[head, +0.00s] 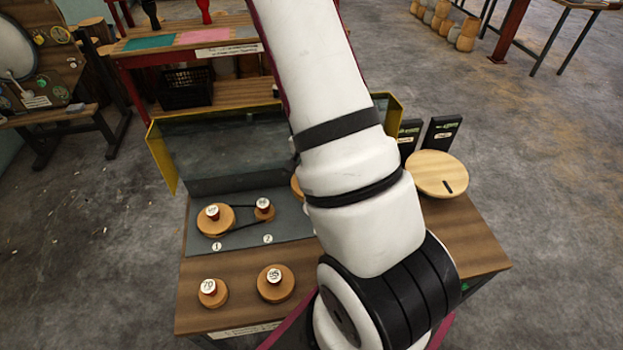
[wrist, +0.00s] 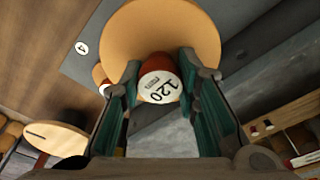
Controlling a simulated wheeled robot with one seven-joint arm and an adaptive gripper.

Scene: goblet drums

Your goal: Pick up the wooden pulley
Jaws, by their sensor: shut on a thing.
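The wooden pulley (wrist: 160,25) in the wrist view is a broad pale disc with a red-brown knob whose white cap reads 120. My gripper (wrist: 160,85) is shut on that knob, with one finger on each side. The disc lies beyond the fingertips, in front of the grey panel in this view. I cannot tell whether it touches the panel. In the head view my gripper is hidden behind my white arm. A sliver of a wooden disc (head: 296,187) shows at the arm's left edge there.
Two pulleys joined by a belt (head: 240,226) stand on the grey panel (head: 200,250). Pulleys marked 70 (head: 213,293) and 95 (head: 275,283) stand on the front wood. A yellow-edged clear guard (head: 225,150) rises behind. A round slotted wooden disc (head: 430,168) is at the right.

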